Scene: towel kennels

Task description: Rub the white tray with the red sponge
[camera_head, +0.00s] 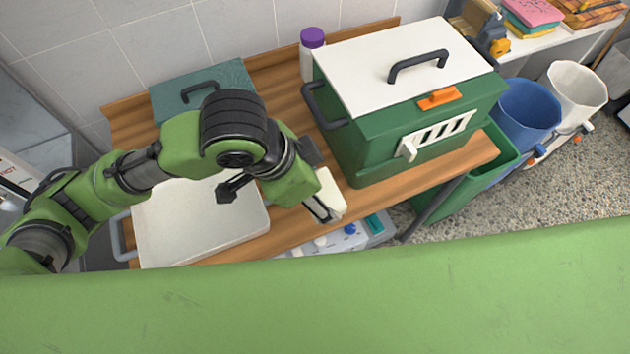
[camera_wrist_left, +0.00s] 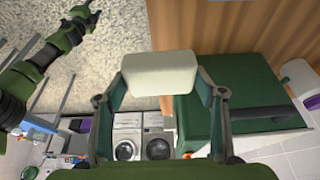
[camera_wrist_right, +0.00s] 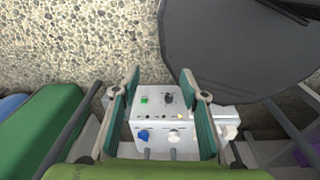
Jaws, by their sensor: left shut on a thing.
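The white tray (camera_head: 180,235) lies flat on the wooden table at the left, partly hidden behind my left arm. My left gripper (camera_head: 325,200) is right of the tray, by the table's front edge. It is shut on a cream-white block (camera_head: 331,190), which also shows between its fingers in the left wrist view (camera_wrist_left: 160,73). I see no plainly red sponge; a pinkish-red slab (camera_head: 533,12) tops a stack on the far right shelf. My right gripper (camera_wrist_right: 162,85) is open and empty in the right wrist view, in front of a grey box with knobs.
A green kennel (camera_head: 345,152) with a white top stands on the table, right of my left gripper. A teal box (camera_head: 225,75) and a purple-capped bottle (camera_head: 307,62) stand at the back. Blue (camera_head: 528,108) and white (camera_head: 575,92) bins are at the right.

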